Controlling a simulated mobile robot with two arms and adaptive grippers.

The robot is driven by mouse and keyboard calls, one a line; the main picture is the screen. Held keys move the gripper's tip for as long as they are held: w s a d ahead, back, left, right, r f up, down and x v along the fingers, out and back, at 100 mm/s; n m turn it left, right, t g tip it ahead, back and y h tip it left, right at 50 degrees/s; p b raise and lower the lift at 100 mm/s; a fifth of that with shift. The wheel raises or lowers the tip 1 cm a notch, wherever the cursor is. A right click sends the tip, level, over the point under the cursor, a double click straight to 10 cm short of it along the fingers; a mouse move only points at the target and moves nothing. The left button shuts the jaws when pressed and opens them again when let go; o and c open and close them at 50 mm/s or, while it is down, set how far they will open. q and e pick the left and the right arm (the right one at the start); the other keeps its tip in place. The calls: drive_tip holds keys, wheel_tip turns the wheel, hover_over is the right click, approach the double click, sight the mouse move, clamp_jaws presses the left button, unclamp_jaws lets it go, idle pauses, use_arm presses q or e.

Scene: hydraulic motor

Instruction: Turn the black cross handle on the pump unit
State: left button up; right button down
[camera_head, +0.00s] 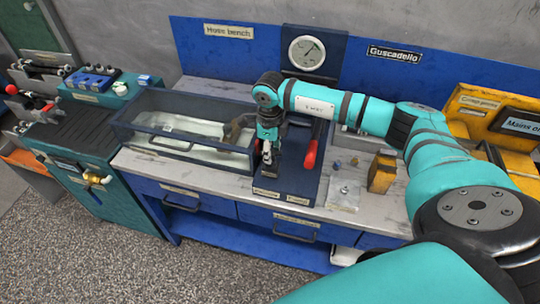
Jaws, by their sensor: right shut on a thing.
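My right gripper (268,155) points down at the left side of a dark unit (290,182) on the bench, below a round pressure gauge (307,52). This appears to be the pump unit. The gripper is shut low on it, where the black cross handle appears to be. The fingers and wrist hide that handle, so its shape and angle cannot be made out. A red lever (310,154) stands upright just right of the gripper, apart from it. My left gripper is not in view.
A glass-walled tank (150,140) stands directly left of the gripper. A yellow block (381,175) and small parts on a pale plate (344,194) lie to the right. A teal cabinet with a brass valve (95,179) is at far left.

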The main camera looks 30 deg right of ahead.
drive_tip(key=n+b, duration=0.5)
drive_tip(key=shift+a+f+n, duration=0.1)
drive_tip(key=shift+f+n, duration=0.1)
drive_tip(key=shift+n, duration=0.1)
drive_tip(key=n+b, duration=0.2)
drive_tip(key=shift+s+n+b, duration=0.1)
drive_tip(key=shift+n+b, duration=0.2)
drive_tip(key=shift+n, duration=0.1)
drive_tip(key=n+b, duration=0.2)
drive_tip(key=n, duration=0.1)
drive_tip(key=shift+s+r+n+b, duration=0.15)
drive_tip(key=shift+n+b, duration=0.45)
drive_tip(key=shift+n, duration=0.35)
drive_tip(key=shift+w+r+n+b, duration=0.1)
drive_tip(key=shift+n+b, duration=0.5)
drive_tip(key=shift+n, duration=0.35)
drive_tip(key=c, duration=1)
unclamp_jaws()
drive_tip(key=shift+s, duration=0.1)
drive_tip(key=shift+c, duration=0.2)
